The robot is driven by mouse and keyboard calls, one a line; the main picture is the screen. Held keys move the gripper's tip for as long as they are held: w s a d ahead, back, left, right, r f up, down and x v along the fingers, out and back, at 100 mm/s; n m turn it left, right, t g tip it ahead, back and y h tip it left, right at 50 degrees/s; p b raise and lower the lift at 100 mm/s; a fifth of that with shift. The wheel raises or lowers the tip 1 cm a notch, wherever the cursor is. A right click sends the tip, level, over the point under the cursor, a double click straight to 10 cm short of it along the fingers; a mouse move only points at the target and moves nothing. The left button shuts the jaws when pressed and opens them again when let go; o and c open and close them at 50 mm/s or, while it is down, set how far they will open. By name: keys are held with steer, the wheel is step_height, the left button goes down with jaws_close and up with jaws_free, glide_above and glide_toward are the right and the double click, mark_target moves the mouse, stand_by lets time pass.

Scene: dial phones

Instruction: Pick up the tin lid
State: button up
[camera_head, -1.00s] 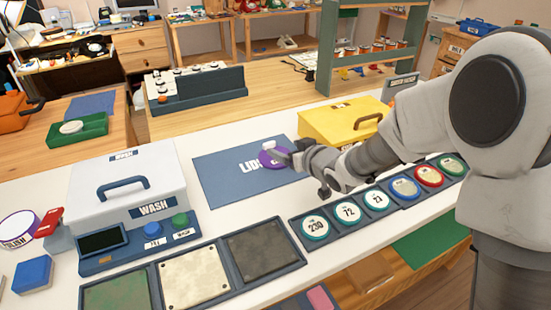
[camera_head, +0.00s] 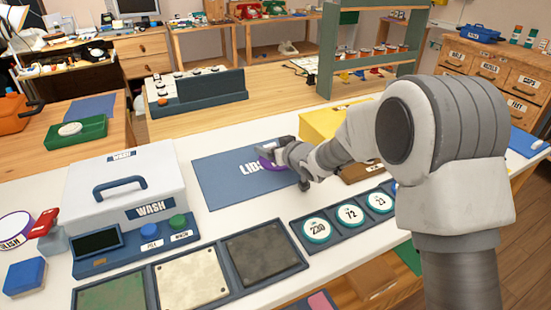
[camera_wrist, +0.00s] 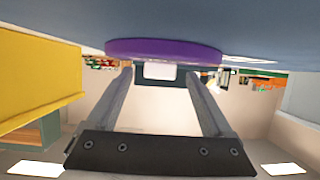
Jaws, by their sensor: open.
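The tin lid (camera_head: 265,163) is a purple disc lying on the blue mat marked "LIDS" (camera_head: 222,183); my gripper (camera_head: 272,153) partly covers it in the head view. In the wrist view, which looks upside down, the lid (camera_wrist: 163,48) shows edge-on as a purple band with a pale block-like knob (camera_wrist: 158,71). My gripper (camera_wrist: 158,78) is open there, with one finger on each side of the knob. Whether the fingers touch the knob cannot be told.
A yellow box (camera_head: 325,122) stands close behind and right of my gripper; it also shows in the wrist view (camera_wrist: 35,80). A white "WASH" box (camera_head: 125,190) stands left of the mat. Round numbered pads (camera_head: 317,231) lie in front. The mat's left part is clear.

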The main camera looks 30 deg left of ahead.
jaws_close()
steer(key=shift+r, duration=0.1)
stand_by(0.3)
